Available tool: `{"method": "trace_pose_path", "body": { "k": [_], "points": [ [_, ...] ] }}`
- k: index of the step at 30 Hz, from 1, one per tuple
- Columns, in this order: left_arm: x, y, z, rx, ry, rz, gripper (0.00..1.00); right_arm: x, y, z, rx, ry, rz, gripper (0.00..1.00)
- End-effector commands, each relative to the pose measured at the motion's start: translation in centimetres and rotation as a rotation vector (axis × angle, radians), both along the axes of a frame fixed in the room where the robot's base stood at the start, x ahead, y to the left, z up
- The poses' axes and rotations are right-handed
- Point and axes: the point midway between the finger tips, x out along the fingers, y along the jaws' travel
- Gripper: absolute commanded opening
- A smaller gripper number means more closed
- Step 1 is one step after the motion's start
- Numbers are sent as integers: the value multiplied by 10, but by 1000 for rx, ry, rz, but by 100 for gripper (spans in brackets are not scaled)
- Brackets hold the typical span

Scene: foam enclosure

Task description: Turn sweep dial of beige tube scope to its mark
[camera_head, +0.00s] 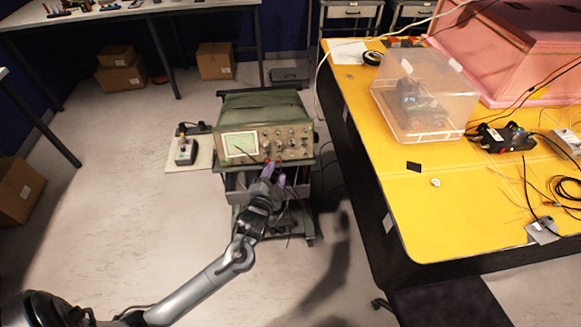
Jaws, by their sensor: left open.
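The beige tube scope (262,143) sits on a dark wheeled cart, with a green cover over its top. Its pale green screen (240,146) is on the left of the front panel, and several knobs (292,137) are on the right. I cannot tell which knob is the sweep dial, and no mark can be made out at this size. My left gripper (273,171) is open just below and in front of the scope's lower front edge, its fingers pointing up towards the panel. It appears empty. I cannot tell if it touches the scope. My right gripper is not in view.
The cart (308,217) stands beside a yellow table (392,235) on the right, which carries a clear plastic box (425,95), cables and devices. A joystick box (186,152) sits on a pale board at left. Cardboard boxes (216,62) lie behind.

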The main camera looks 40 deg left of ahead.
Motion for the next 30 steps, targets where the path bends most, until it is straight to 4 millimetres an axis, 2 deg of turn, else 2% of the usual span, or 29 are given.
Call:
{"method": "trace_pose_path", "body": {
  "k": [1,6,9,20,30],
  "points": [
    [8,3,-25,7,-15,3,49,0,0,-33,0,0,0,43],
    [27,7,-36,18,-62,5,49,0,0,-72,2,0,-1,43],
    [34,8,-37,21,-86,5,49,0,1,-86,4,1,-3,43],
    [56,15,-34,22,-111,4,49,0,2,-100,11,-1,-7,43],
    [105,36,-35,23,-109,4,49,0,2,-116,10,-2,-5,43]
  ]
}}
